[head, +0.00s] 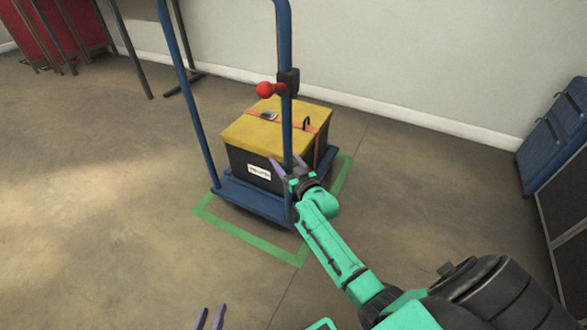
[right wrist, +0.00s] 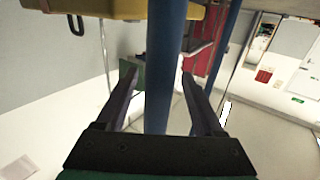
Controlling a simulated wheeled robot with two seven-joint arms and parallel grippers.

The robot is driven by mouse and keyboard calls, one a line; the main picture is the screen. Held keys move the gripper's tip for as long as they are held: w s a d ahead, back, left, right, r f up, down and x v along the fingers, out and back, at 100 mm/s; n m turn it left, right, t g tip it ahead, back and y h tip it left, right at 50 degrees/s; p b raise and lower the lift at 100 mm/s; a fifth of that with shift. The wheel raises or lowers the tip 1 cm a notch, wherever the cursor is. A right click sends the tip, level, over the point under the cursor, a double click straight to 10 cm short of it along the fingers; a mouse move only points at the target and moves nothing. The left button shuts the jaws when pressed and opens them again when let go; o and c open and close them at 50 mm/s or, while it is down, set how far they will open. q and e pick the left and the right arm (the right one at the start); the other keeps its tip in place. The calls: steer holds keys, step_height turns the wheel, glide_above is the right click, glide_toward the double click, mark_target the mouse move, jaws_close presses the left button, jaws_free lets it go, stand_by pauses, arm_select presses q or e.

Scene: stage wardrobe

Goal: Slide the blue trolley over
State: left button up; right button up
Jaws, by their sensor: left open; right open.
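The blue trolley (head: 250,203) stands upright on the floor, with a tall tubular handle frame and a low deck. It carries a black box with a yellow lid (head: 252,132) and an orange strap. A green outline (head: 250,240) on the floor shows in front of the trolley and to its right. My right gripper (head: 287,166) is open at the trolley's right post. In the right wrist view the post (right wrist: 166,60) runs between its open fingers (right wrist: 158,78); I cannot tell whether they touch it. My left gripper (head: 209,318) is open and empty at the bottom edge, away from the trolley.
A red knob (head: 265,90) on a black clamp sits on the right post. Blue panels (head: 553,135) lean at the right wall. Dark metal legs and a red item (head: 45,25) stand at the back left. The floor left of the trolley is clear.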

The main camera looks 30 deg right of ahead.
arm_select(q)
steer(key=shift+m+g+y, duration=0.3)
steer(key=shift+m+g, duration=0.1)
steer(key=shift+g, duration=0.5)
steer(key=r+p, duration=0.3)
steer(key=a+r+p, duration=0.1)
steer(key=r, duration=0.1)
steer(key=shift+r, duration=0.2)
arm_select(e)
steer(key=s, duration=1.3)
steer(key=shift+s, duration=0.3)
